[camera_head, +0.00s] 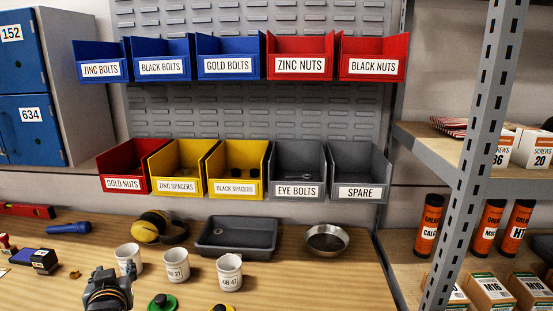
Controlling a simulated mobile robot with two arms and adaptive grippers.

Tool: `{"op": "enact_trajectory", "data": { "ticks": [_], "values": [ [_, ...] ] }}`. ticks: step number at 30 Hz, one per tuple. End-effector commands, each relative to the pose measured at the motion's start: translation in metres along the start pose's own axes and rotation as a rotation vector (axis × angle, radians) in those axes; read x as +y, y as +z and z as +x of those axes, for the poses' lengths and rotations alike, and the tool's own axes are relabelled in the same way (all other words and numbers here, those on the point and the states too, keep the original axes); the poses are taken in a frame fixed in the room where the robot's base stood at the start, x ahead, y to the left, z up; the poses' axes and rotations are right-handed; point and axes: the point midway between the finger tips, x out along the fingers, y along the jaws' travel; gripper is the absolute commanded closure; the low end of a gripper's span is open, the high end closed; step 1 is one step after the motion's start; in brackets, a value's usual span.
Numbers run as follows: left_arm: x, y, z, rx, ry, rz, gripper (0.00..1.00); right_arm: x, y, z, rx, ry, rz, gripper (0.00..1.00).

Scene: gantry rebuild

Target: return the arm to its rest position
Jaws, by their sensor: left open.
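My left gripper (108,288) is at the bottom left of the head view, low over the wooden workbench (345,285). It is open, and I see nothing held in it. It is in front of the leftmost white mug (129,258); I cannot tell whether the two touch. My right gripper is not in view.
Mugs (176,264) and (229,271), a grey tray (236,238), a metal bowl (326,239) and yellow earmuffs (160,228) stand on the bench. Labelled bins (235,184) hang behind. A metal rack post (480,140) rises at right. The bench's front right is clear.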

Motion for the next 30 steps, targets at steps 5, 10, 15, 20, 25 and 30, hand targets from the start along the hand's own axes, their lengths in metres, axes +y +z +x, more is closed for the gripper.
{"op": "enact_trajectory", "data": {
  "ticks": [5, 10, 15, 20, 25, 30],
  "values": [
    [0.004, 0.041, -0.013, -0.086, 0.035, 0.051, 0.52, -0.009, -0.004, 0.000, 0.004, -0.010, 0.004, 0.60],
    [0.009, 0.093, -0.035, -0.206, 0.088, 0.117, 0.52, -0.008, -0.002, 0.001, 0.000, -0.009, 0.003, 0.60],
    [0.013, 0.164, -0.077, -0.379, 0.171, 0.210, 0.52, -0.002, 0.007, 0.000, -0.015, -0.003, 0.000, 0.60],
    [0.013, 0.233, -0.135, -0.575, 0.273, 0.306, 0.52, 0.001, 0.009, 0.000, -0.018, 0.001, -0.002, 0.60],
    [0.009, 0.279, -0.189, -0.731, 0.359, 0.376, 0.52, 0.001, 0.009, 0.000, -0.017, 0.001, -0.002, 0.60],
    [0.003, 0.310, -0.236, -0.859, 0.433, 0.431, 0.52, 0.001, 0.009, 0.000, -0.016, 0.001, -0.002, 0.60]
  ]
}}
